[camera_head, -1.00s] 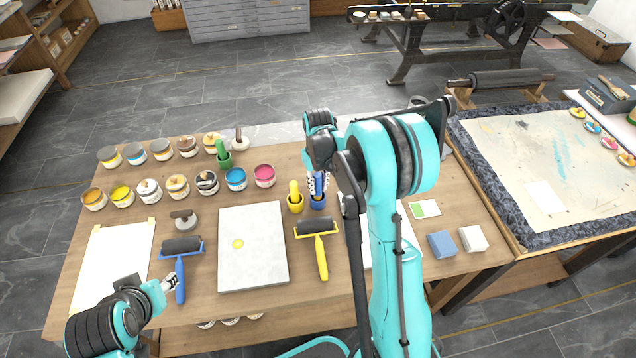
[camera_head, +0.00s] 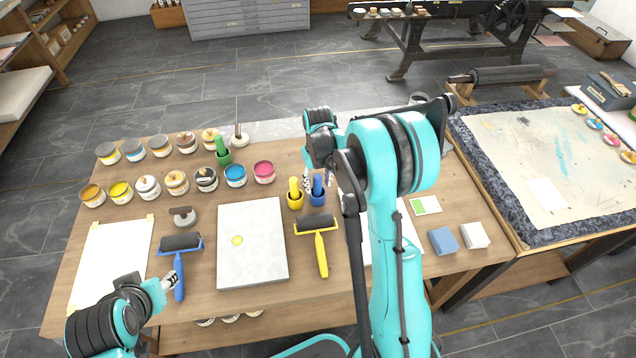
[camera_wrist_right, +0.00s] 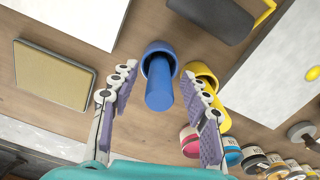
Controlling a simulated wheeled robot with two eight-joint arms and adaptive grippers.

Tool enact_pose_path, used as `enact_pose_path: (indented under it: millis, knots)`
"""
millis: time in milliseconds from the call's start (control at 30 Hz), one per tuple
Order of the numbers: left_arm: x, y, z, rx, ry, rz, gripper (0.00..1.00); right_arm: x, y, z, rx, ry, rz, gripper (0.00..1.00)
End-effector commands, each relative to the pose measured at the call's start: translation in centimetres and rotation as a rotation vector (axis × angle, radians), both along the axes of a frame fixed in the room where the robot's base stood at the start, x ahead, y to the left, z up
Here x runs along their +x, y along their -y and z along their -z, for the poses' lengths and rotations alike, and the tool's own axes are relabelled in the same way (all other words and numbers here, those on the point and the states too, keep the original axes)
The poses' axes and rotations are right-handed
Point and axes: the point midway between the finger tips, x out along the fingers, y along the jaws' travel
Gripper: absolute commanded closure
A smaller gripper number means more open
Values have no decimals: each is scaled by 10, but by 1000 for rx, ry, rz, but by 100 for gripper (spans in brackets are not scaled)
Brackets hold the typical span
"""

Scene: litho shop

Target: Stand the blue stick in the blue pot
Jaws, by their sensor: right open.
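The blue stick (camera_head: 318,184) stands in the blue pot (camera_head: 318,200) on the table, just right of the yellow pot (camera_head: 296,202). The wrist view shows the blue stick (camera_wrist_right: 159,88) end-on inside the rim of the blue pot (camera_wrist_right: 147,52). My right gripper (camera_wrist_right: 168,86) is open, with one finger on each side of the stick and a gap at both sides. In the head view the right arm partly hides this gripper. My left gripper (camera_head: 172,281) is at the lower left near the blue roller's handle; I cannot tell whether it is open or shut.
A yellow stick (camera_head: 294,186) stands in the yellow pot close beside the blue pot. A yellow roller (camera_head: 317,232) lies in front of them. A grey slab (camera_head: 252,258), a blue roller (camera_head: 180,245) and several ink jars, among them a pink one (camera_head: 264,172), occupy the left side.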

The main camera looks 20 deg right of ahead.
Motion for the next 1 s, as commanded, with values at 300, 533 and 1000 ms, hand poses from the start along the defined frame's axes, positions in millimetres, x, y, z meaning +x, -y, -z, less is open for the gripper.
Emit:
enact_pose_path:
  millis: [300,533,1000]
  knots:
    - [0,0,0,0,0,0,60,-1,0,-61,0,0,0,53]
    - [0,0,0,0,0,0,60,0,0,-102,0,0,0,53]
    - [0,0,0,0,0,0,60,0,0,-116,0,0,0,53]
